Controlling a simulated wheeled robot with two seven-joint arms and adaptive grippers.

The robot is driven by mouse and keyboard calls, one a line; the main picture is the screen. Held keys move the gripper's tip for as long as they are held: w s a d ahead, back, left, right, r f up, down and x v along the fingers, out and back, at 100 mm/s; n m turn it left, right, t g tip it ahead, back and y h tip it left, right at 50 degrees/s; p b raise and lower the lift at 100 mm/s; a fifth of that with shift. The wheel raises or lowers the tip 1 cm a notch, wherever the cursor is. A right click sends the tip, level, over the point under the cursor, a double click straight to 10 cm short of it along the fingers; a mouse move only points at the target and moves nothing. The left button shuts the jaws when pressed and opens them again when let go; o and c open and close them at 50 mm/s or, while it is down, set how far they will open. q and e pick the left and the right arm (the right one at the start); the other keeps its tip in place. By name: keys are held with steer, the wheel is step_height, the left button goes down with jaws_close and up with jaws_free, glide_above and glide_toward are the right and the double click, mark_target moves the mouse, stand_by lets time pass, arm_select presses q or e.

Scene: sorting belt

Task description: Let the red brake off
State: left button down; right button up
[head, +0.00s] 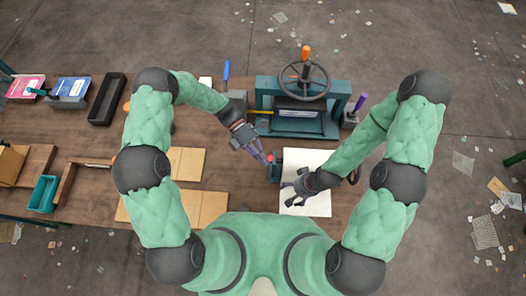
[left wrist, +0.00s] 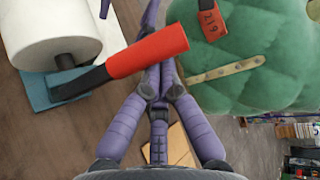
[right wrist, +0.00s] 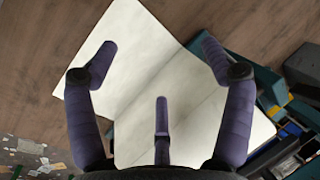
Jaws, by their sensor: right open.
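The red brake is a red-handled lever (left wrist: 148,50) with a dark arm in the left wrist view. It also shows as a small red spot by my left gripper in the head view (head: 270,160). My left gripper (head: 264,156) is at the handle. Its purple fingers (left wrist: 160,76) are drawn together, and the handle crosses in front of their tips, so I cannot see whether they hold it. My right gripper (head: 297,193) is open and empty above the white sheet (head: 318,208); its spread fingers show in the right wrist view (right wrist: 160,75).
A teal press with a handwheel (head: 304,80) stands at the back of the wooden bench. A white roll (left wrist: 45,35) is beside the brake lever in the left wrist view. Cardboard sheets (head: 205,208), a black tray (head: 107,98) and a teal bin (head: 43,195) lie to the left.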

steer(key=shift+f+b, duration=1.95)
steer(key=shift+f, duration=0.05)
arm_select(q)
steer(key=w+r+n+g, duration=0.1)
steer(key=w+r, duration=0.1)
steer(key=w, duration=0.5)
steer(key=shift+h, duration=0.3)
arm_select(e)
steer(key=shift+f, duration=0.1)
arm_select(q)
steer(key=shift+w+r, duration=0.2)
